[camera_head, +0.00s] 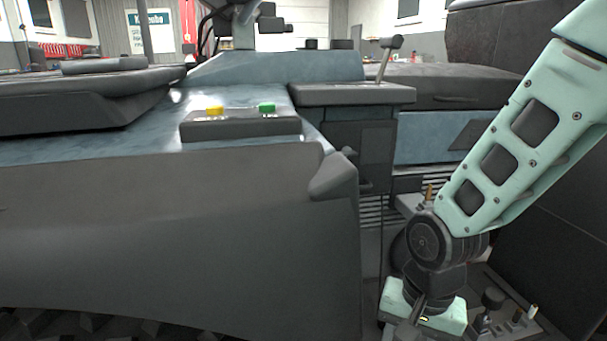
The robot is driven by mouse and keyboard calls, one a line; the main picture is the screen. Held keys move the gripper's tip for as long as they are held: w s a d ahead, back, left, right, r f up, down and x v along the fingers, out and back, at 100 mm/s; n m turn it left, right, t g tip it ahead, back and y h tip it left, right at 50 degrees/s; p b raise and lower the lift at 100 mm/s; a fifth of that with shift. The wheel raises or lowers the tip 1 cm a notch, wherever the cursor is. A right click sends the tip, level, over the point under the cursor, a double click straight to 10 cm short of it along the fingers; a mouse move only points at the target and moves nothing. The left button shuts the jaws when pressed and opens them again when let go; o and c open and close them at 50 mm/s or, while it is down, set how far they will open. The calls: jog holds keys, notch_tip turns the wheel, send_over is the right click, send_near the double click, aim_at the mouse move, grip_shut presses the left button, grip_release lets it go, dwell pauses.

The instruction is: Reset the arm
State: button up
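My mint-green arm comes in from the upper right and slopes down and left to a dark round joint. Below that joint, my gripper (422,312) hangs low near the bottom edge of the picture, right of the large grey panel. Its fingertips are cut off or hidden, so I cannot tell whether it is open or shut, or whether it holds anything. It is close to a small control panel (490,318) with knobs and switches at the lower right; I cannot tell whether they touch.
A large grey panel (170,235) fills the left and middle. Above it sits a grey box with a yellow button (215,110) and a green button (267,107). A lever (387,58) stands on a dark console (352,94). A dark wall-like surface (560,240) stands close on the right.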

jog(key=s+a+r+n, duration=0.1)
jog(key=s+r+n, duration=0.7)
jog(key=s+n, duration=0.45)
notch_tip(320, 180, up, 35)
jog(key=w+p, duration=0.1)
jog(key=p, duration=3.4)
jog(key=shift+w+a, duration=0.15)
jog(key=shift+a, duration=0.05)
jog(key=shift+r, duration=0.1)
jog(key=shift+d+r, duration=0.1)
jog(key=shift+r, duration=0.45)
jog(key=shift+s, duration=0.25)
